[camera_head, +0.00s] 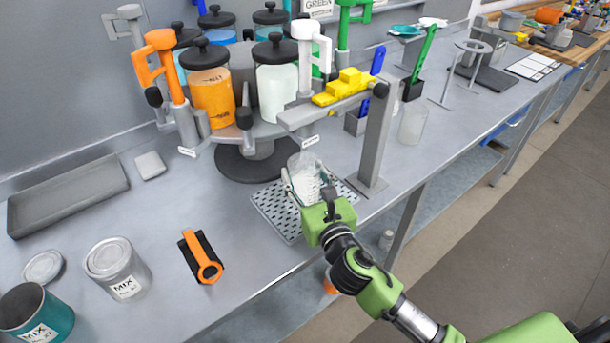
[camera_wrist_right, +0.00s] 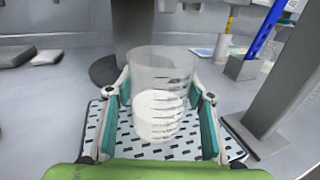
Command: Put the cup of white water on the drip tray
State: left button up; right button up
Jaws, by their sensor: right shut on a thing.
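A clear cup (camera_head: 304,178) with measuring lines and white liquid in it is upright at the perforated drip tray (camera_head: 281,226). My right gripper (camera_head: 308,190) is shut on the cup. In the right wrist view the cup (camera_wrist_right: 161,100) stands between the two finger pads of my right gripper (camera_wrist_right: 160,122), and the drip tray (camera_wrist_right: 128,146) shows below it. I cannot tell whether the cup's base touches the tray. The left gripper is not in view.
A drum carousel with an orange drum (camera_head: 211,98) and a white drum (camera_head: 276,88) stands behind the tray. A grey post (camera_head: 374,140) with a yellow clamp (camera_head: 343,86) rises to the right. MIX cans (camera_head: 118,270) and an orange tool (camera_head: 202,256) are at left.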

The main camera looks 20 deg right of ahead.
jog(key=o, duration=1.2)
jog(key=shift+f, duration=0.1)
jog(key=shift+r, duration=0.2)
jog(key=shift+s+f, duration=0.15)
jog(key=shift+s, duration=0.2)
jog(key=s+b, duration=0.2)
jog(key=s, duration=0.8)
jog(key=shift+d, duration=0.2)
jog(key=shift+s, duration=0.7)
